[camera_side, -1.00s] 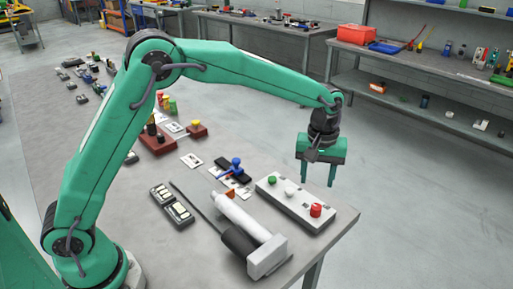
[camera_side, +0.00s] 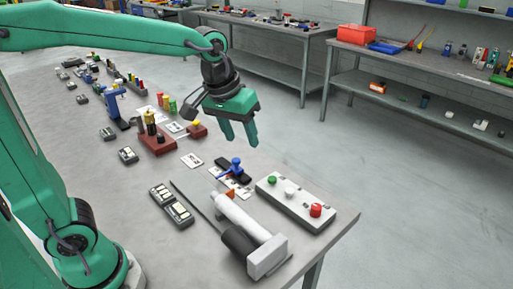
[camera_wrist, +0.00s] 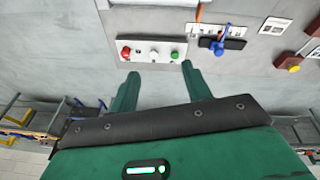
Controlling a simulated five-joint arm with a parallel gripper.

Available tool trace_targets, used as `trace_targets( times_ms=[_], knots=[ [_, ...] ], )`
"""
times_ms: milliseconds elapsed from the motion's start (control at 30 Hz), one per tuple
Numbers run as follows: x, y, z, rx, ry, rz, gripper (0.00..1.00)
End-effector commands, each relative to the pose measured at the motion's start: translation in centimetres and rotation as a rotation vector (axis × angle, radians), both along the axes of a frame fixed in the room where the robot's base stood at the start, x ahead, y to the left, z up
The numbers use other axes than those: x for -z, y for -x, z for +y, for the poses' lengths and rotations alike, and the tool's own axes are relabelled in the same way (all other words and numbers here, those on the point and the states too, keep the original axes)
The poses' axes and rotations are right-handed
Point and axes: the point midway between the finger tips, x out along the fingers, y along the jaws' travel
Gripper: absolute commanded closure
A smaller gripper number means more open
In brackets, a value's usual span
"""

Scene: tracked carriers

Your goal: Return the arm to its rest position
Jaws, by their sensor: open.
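My gripper (camera_side: 239,136) is open and empty. It hangs in the air above the far right edge of the grey table (camera_side: 120,200), with its two green fingers apart and pointing down. In the wrist view my gripper (camera_wrist: 160,85) shows nothing between its fingers. The white button box (camera_side: 293,203), with green, white and red buttons, lies on the table in front of it. The same button box (camera_wrist: 150,51) shows beyond the fingertips in the wrist view.
A grey cylinder device (camera_side: 248,232) lies at the near table edge. A blue-handled part (camera_side: 236,168) on a black base, a red-brown block (camera_side: 157,141) and a blue stand (camera_side: 114,100) are on the table. Open floor (camera_side: 380,160) lies to the right.

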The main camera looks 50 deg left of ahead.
Motion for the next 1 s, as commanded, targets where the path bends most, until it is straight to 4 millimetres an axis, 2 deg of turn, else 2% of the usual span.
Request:
trace_targets(
  times_ms=[233,600,800,1000],
  knots=[
    [-0.7,4.8,2.2,0.075,-0.032,-0.077,0.51],
    [0.3,11.1,4.4,0.183,-0.098,-0.177,0.51],
    [1.2,13.1,5.0,0.221,-0.127,-0.210,0.51],
    [1.5,13.6,5.1,0.233,-0.137,-0.218,0.51]
  ],
)
